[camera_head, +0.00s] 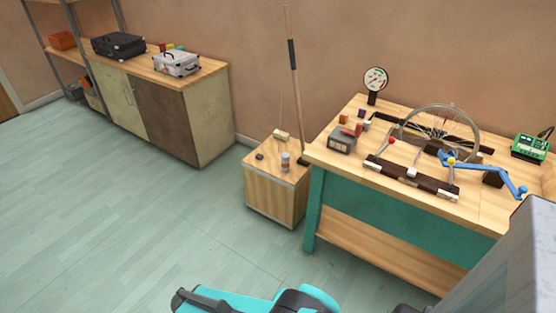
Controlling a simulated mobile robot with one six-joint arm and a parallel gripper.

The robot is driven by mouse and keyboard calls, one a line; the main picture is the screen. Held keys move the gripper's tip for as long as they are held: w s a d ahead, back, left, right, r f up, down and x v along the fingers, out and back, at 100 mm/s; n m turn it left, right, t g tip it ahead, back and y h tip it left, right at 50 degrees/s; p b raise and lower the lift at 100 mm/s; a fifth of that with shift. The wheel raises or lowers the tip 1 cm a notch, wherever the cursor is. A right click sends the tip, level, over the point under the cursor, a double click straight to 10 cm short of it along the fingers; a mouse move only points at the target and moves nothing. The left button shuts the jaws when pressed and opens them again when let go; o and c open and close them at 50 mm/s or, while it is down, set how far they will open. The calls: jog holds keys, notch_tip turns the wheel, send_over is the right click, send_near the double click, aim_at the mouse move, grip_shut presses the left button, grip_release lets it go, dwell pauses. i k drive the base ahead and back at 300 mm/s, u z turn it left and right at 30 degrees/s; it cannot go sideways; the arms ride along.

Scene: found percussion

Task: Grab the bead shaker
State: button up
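A small upright cylinder (285,162), pale grey with a reddish-brown band, stands on top of the low wooden cabinet (274,200). It looks the most like the bead shaker, but it is too small to be sure. Nothing touches it. Teal and black parts of my own arm show at the bottom edge of the view, well in front of the cabinet. My gripper's fingers cannot be made out there.
A small dark object (260,156) and a cream block (281,134) share the cabinet top. A long-handled pole (294,85) leans on the wall behind. The workbench (325,155) with a wheel (478,122) stands close right. Open floor (130,215) lies left.

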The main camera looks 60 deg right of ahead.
aim_at(285, 156)
jog(key=z, duration=0.25)
jog(key=i, duration=1.1)
jog(key=z, duration=0.3)
